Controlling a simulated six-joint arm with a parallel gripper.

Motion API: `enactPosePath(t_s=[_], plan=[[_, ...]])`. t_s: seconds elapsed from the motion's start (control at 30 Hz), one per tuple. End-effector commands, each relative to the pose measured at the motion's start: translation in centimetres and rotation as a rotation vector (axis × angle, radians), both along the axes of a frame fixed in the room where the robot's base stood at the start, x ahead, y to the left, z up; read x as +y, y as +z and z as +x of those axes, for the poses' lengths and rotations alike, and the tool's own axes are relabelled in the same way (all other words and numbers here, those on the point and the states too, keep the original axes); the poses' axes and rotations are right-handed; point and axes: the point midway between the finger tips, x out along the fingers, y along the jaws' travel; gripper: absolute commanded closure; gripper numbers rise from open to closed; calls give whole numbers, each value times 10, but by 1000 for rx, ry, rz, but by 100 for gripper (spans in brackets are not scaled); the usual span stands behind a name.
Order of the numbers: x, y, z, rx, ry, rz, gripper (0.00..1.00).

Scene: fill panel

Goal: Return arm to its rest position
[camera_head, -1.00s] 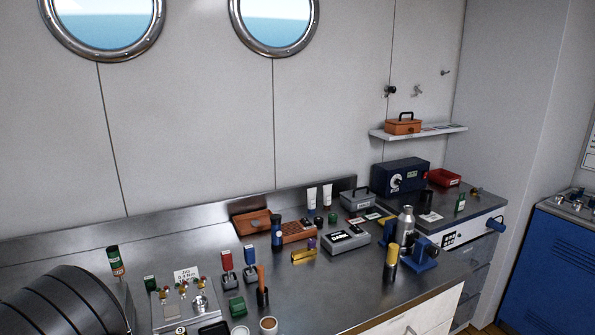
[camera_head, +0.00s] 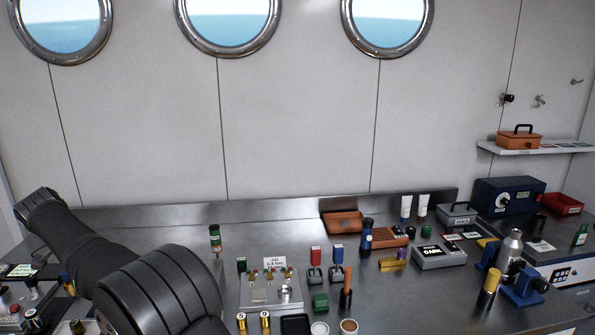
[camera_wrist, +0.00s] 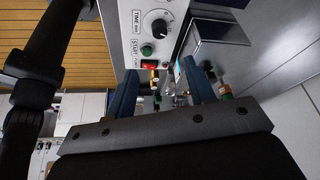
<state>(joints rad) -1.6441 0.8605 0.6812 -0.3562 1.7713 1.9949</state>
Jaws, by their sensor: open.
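My arm (camera_head: 150,290) reaches in from the lower left of the head view as thick black links, bending back toward the far left. The gripper itself is not visible there. In the wrist view my gripper (camera_wrist: 163,90) shows two blue fingers standing well apart. Nothing is visibly held between them. Past the fingers are small brass and metal parts, too small to tell apart, and a white control box (camera_wrist: 155,35) with a TIME knob, a green START button and a red switch.
A torch-like green cylinder (camera_head: 215,238) stands near my arm. The bench's back strip is mostly clear.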

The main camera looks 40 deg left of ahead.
Motion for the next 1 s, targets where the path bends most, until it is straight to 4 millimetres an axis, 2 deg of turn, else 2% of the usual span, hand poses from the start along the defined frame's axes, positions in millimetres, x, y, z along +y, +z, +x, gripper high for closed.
enactPosePath(t_s=[0.73, 1.0], plan=[[-23, -138, 53, 0, -2, -3, 51], [-24, -135, 52, 0, 268, 1, 51]])
